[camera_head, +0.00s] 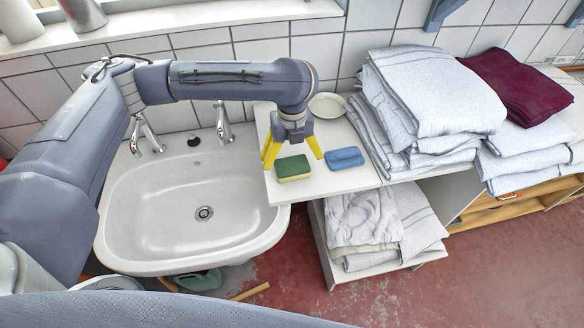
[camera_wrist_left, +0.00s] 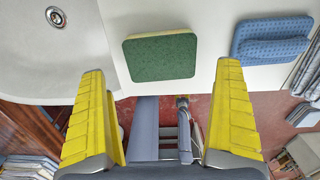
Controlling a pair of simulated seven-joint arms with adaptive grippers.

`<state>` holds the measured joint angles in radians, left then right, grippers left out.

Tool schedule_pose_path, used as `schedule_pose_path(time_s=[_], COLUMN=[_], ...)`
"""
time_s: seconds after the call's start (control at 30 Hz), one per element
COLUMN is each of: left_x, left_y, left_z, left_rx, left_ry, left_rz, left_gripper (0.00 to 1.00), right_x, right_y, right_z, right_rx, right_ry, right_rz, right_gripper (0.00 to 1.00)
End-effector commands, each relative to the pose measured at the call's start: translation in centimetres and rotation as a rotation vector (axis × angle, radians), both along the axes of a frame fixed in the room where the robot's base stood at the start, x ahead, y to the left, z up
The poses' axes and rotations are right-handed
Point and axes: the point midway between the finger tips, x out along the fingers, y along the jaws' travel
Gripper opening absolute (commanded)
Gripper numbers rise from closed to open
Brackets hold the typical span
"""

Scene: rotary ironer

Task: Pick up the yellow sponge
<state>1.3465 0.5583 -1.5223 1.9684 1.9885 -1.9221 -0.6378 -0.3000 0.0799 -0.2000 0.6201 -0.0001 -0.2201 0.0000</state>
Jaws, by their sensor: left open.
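The yellow sponge (camera_head: 293,168) has a green top face and yellow sides. It lies on the white shelf top right of the sink, near the front edge. In the left wrist view the sponge (camera_wrist_left: 160,56) shows its green face, ahead of and between the fingers. My left gripper (camera_head: 292,155) has yellow fingers spread wide apart and empty. It is above the shelf, close to the sponge, and the wrist view shows it too (camera_wrist_left: 160,115). I cannot tell its exact height over the sponge. My right gripper is not in view.
A pale dish (camera_head: 327,105) stands behind. The white sink (camera_head: 150,232) with taps is at the left. Stacked towels (camera_head: 440,90) fill the right side of the shelf.

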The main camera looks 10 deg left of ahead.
Motion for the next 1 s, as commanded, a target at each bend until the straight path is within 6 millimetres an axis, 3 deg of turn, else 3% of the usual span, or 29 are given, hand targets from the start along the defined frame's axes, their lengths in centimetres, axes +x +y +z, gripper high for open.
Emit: schedule_pose_path(time_s=[0.4, 0.77, 1.0], left_x=[0.2, 0.2, 0.2], left_y=[-0.1, -0.1, -0.1], left_z=[-4.2, -4.7, -4.7], left_rx=[0.0, 0.0, 0.0], left_ry=[0.002, 0.0, 0.001], left_rz=[0.001, 0.001, 0.001], left_gripper=[1.0, 1.0, 0.76], right_x=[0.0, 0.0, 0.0], right_y=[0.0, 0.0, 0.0], right_z=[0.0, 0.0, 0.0], right_rx=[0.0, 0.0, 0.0], right_ry=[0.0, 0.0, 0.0], right_rz=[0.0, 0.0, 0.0], right_gripper=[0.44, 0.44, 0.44])
